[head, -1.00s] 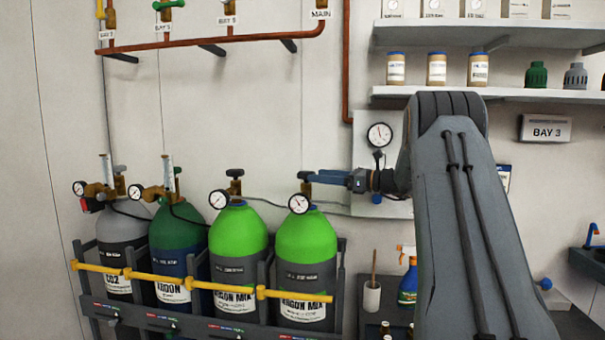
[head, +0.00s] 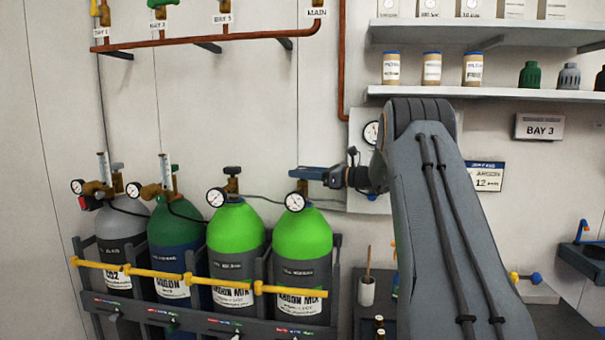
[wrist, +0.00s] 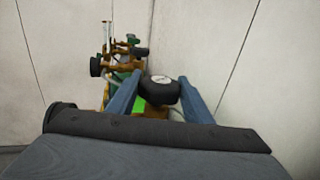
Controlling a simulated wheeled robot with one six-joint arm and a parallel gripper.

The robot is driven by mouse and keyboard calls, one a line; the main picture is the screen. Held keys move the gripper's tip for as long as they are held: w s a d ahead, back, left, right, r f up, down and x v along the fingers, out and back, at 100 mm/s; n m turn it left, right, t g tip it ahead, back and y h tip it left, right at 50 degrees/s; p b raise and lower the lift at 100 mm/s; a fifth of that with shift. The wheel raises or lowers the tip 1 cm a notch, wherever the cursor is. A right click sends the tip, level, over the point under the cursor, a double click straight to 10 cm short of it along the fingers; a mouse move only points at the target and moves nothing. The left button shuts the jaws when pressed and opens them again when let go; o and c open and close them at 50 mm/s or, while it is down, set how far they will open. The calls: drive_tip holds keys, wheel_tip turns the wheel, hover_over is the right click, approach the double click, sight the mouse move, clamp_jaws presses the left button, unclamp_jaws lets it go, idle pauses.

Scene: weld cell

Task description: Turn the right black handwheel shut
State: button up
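The right black handwheel tops the right bright green cylinder (head: 302,232). In the head view my gripper (head: 305,172) covers the wheel, coming in level from the right. In the wrist view a black round wheel (wrist: 160,95) lies between the two blue fingers of my gripper (wrist: 160,79), with a white gauge face at its far edge. The fingers stand apart, one on each side of the wheel. They look open around it; any contact is hard to make out.
The left bright green cylinder has its own black handwheel (head: 232,170) and gauge (head: 216,197) close by on the left. A round gauge (head: 296,201) sits just below my gripper. A yellow bar (head: 225,284) crosses the cylinders. A wall panel (head: 362,150) stands behind my wrist.

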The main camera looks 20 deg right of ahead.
drive_tip(key=shift+c, duration=0.9)
drive_tip(key=shift+m+t+h+b, duration=0.3)
drive_tip(key=shift+h+b, duration=0.05)
drive_tip(key=shift+h, duration=0.05)
drive_tip(key=m+t+h+b, duration=0.2)
drive_tip(key=h, duration=0.1)
drive_tip(key=shift+a+f+b, duration=0.1)
drive_tip(key=shift+f+b, duration=0.05)
drive_tip(key=shift+b, duration=0.25)
drive_tip(key=m+t+h+b, duration=0.1)
drive_tip(key=m+h+b, duration=0.2)
drive_tip(key=h+b, duration=0.1)
drive_tip(key=shift+b, duration=0.8)
drive_tip(key=shift+m+t+h+b, duration=0.3)
drive_tip(key=shift+h+b, duration=0.1)
drive_tip(key=shift+b, duration=0.05)
drive_tip(key=m+h+b, duration=0.1)
drive_tip(key=h+b, duration=0.2)
drive_tip(key=b, duration=0.4)
drive_tip(key=m+h+b, duration=0.2)
drive_tip(key=b, duration=0.5)
drive_tip(key=shift+f+m+h+b, duration=0.1)
drive_tip(key=shift+m+h+b, duration=0.2)
drive_tip(key=shift+h+b, duration=0.1)
drive_tip(key=h+b, duration=0.1)
drive_tip(key=b, duration=0.3)
drive_tip(key=shift+r+m, duration=0.25)
drive_tip(key=shift+m, duration=0.15)
